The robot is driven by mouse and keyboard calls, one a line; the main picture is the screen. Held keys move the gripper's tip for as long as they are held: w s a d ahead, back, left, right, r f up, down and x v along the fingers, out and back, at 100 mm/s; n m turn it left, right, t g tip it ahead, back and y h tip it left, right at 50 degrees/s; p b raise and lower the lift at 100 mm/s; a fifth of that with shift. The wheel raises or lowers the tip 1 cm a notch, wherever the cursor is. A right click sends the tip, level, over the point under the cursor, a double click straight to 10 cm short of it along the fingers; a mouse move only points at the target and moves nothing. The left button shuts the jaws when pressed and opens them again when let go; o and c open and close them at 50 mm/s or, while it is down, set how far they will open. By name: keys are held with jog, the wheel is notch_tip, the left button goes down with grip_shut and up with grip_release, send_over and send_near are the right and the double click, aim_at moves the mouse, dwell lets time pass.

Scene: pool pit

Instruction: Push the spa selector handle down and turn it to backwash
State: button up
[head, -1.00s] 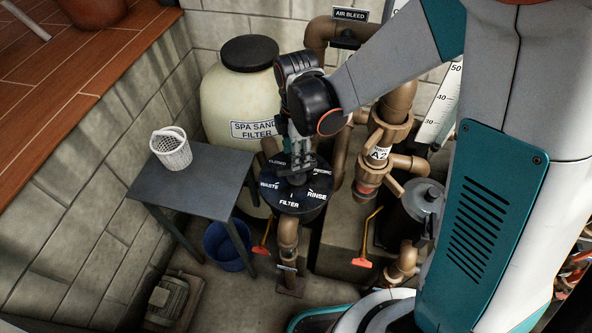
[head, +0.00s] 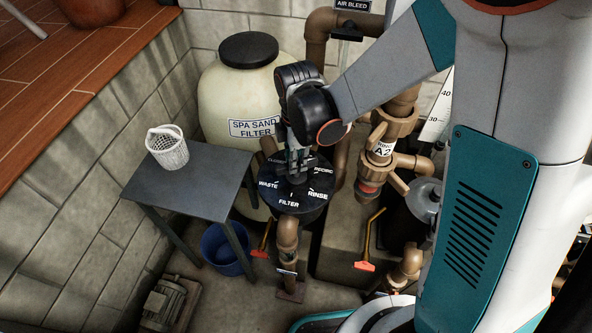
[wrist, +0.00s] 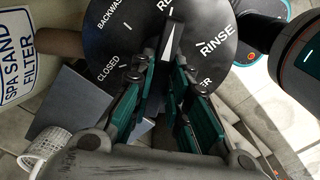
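The spa selector valve has a round black dial (head: 313,202) with white labels, below the spa sand filter. The wrist view shows the same dial (wrist: 120,45) with BACKWASH at upper left, CLOSED at left and RINSE at right. A pale pointed piece (wrist: 171,40), apparently the handle's tip, points up the picture between RECIRC and RINSE. My gripper (head: 297,176) is low over the dial's centre. In the wrist view its fingers (wrist: 164,75) are apart, one on each side of the handle's line. They hide most of the handle; contact cannot be told.
The cream sand filter tank (head: 223,97) stands behind the dial. A grey table (head: 190,190) with a white basket (head: 168,150) is to the left, a blue bucket (head: 222,252) beneath it. Brown pipes (head: 384,150) stand close at right.

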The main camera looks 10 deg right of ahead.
jog(key=shift+f+b, duration=0.45)
jog(key=shift+f, duration=0.05)
grip_shut()
dwell(0.3)
jog(key=n+b, duration=0.1)
jog(key=n, duration=1.1)
jog(key=shift+b, duration=0.35)
jog(key=o, duration=0.9)
grip_release()
jog(key=shift+o, duration=0.2)
jog(key=shift+r, duration=0.1)
